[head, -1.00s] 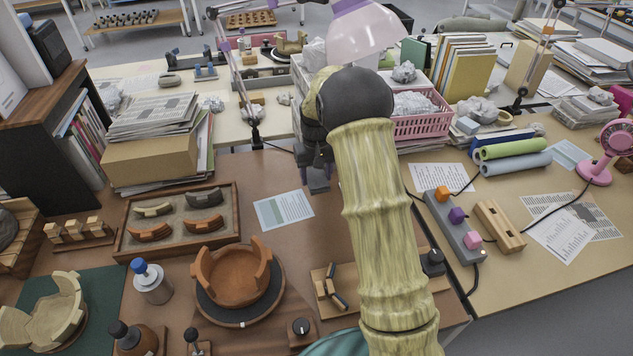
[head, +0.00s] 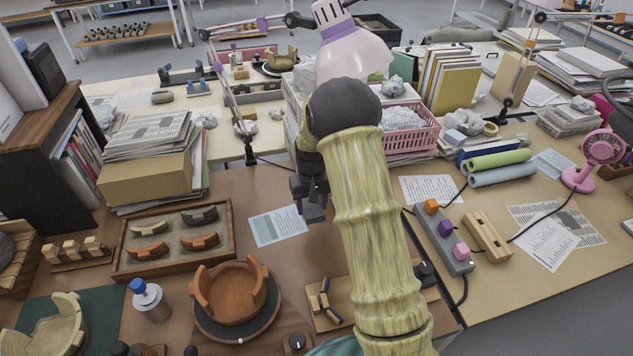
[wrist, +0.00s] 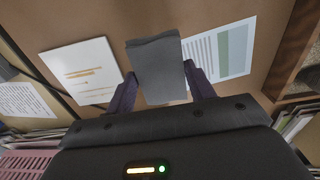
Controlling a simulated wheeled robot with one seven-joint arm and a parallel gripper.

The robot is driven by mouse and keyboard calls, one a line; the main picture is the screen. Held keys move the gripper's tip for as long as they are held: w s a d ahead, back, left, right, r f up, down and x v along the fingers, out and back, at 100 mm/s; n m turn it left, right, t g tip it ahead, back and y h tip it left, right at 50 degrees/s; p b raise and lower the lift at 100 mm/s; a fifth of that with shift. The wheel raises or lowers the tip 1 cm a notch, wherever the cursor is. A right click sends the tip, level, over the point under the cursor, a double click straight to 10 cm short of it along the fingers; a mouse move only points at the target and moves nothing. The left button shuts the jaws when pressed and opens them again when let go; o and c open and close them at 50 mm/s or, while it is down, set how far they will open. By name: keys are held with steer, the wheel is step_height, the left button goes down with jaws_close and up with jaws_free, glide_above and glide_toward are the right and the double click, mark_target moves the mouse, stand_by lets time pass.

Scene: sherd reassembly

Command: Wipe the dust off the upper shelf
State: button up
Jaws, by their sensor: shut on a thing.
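My gripper (wrist: 158,88) is shut on a dark grey, flat-sided block (wrist: 157,65), which looks like a wiping pad, in the wrist view. The dark purple fingers sit on either side of it. In the head view my gripper (head: 312,200) hangs over the brown bench beside a printed sheet, partly hidden by my arm. A dark shelf unit (head: 40,150) with a wooden top stands at the left, holding books. I cannot tell whether it is the upper shelf of the task, and I see no clear dust on it.
A sherd tray (head: 228,240), an orange bowl on a turntable (head: 235,295) and a blue-capped bottle (head: 150,300) stand left of my arm. A paper-topped box (head: 150,175) stands behind. A lamp (head: 350,50) and pink basket (head: 412,140) are beyond my arm.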

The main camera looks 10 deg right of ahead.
steer(key=s+p, duration=0.5)
steer(key=s, duration=0.4)
steer(key=shift+f+m+p, duration=0.2)
steer(key=shift+m+p, duration=0.1)
